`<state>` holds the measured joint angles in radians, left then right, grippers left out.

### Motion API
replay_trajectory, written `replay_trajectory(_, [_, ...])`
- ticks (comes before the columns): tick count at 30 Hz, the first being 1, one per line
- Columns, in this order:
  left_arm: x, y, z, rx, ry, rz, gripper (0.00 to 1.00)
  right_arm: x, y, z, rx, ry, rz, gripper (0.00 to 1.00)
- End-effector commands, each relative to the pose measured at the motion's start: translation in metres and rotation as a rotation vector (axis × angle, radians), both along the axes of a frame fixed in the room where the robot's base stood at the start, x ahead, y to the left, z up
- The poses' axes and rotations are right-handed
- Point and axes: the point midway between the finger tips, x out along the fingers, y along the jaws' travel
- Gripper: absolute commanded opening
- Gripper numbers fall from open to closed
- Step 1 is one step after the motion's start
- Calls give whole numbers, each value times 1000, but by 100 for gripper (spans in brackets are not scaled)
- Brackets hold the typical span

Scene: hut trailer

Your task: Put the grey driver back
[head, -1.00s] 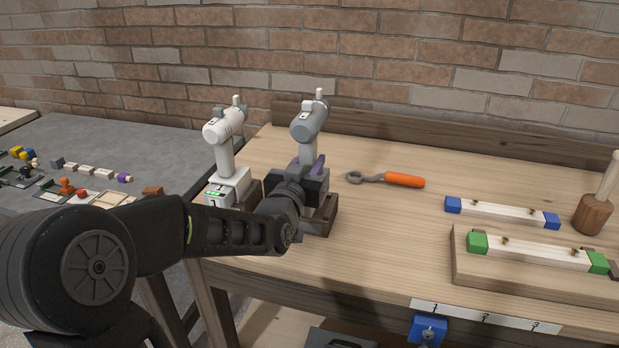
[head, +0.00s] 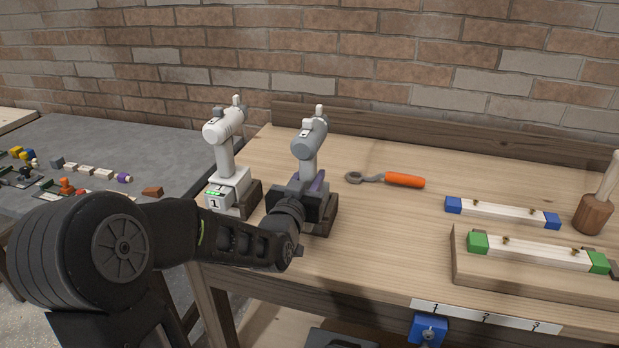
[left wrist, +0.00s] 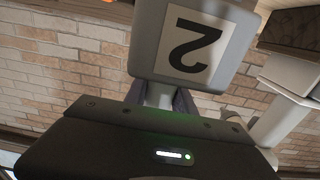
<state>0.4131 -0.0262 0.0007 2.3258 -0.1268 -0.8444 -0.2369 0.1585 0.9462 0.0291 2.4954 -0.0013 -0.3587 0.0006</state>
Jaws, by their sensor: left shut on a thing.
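The grey driver (head: 310,142) is upright at the left end of the workbench, with its head at the top. My left gripper (head: 308,186) is shut on its handle, low down. The driver's base with a label "2" (left wrist: 190,42) shows upside down in the left wrist view. A wooden holder (head: 328,216) is directly below, mostly hidden behind my gripper and wrist. I cannot tell whether the base touches the holder. My right gripper is not in view.
A white driver (head: 225,150) with label "1" stands in its own wooden holder (head: 250,197) close on the left. An orange-handled tool (head: 404,180) lies to the right. Blue-ended (head: 500,212) and green-ended (head: 535,250) bars lie farther right. The bench's middle is clear.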

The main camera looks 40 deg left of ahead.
Motion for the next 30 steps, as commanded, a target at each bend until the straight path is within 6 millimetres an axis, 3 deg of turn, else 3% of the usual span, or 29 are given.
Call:
replay_trajectory(9, [0, 0, 0, 0, 0, 0, 53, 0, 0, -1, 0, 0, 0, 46])
replay_trajectory(20, [0, 0, 4, 0, 0, 0, 53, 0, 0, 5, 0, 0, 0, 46])
replay_trajectory(26, [-23, -8, 2, 1, -2, 1, 53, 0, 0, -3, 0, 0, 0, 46])
replay_trajectory(30, [-51, -17, 2, 1, -3, 2, 53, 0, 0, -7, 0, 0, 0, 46])
